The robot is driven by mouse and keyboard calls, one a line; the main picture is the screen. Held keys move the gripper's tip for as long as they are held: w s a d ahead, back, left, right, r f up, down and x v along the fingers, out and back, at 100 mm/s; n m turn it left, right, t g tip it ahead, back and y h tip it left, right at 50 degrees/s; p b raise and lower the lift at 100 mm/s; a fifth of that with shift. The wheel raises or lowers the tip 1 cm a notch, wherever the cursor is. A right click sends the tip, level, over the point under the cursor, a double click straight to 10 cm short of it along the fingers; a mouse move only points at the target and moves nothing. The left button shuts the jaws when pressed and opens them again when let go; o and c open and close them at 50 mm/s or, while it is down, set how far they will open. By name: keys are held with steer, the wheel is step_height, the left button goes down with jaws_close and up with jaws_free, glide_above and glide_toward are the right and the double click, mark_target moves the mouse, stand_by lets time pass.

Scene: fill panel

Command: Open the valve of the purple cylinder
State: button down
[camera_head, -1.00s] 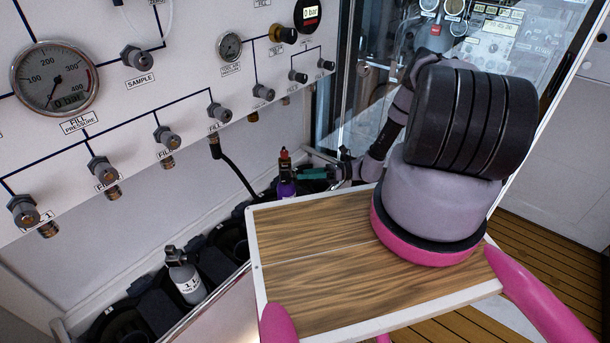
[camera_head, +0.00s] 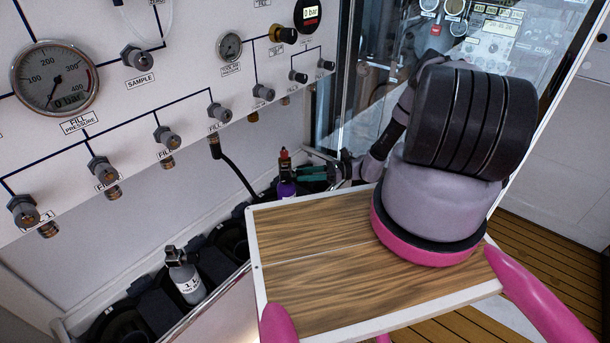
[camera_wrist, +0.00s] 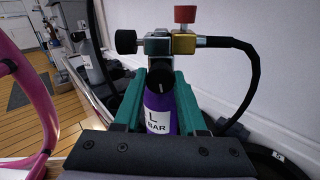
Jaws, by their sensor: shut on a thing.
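The purple cylinder (camera_head: 287,188) stands upright in the rack under the fill panel. In the wrist view its purple body (camera_wrist: 160,118) with a white label shows between the teal fingers. My gripper (camera_wrist: 160,76) is shut on the dark round valve knob (camera_wrist: 160,82) at the cylinder's neck, one finger on each side. Above it is a metal valve block with a black side knob (camera_wrist: 126,42), a brass fitting (camera_wrist: 183,44) and a red top knob (camera_wrist: 185,14). In the head view my gripper (camera_head: 304,174) reaches the cylinder from the right. The exact finger contact is partly hidden.
A black hose (camera_wrist: 248,75) runs from the brass fitting. A grey cylinder (camera_head: 185,276) stands further left in the rack. The fill panel (camera_head: 120,190) with gauges and valves rises behind. A pink rail (camera_wrist: 40,70) shows at left in the wrist view.

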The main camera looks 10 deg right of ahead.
steer(key=shift+c, duration=2.4)
jaws_free()
steer(key=s+d, duration=0.1)
steer(key=d, duration=0.9)
steer(key=shift+s+d, duration=0.15)
steer(key=shift+d, duration=0.25)
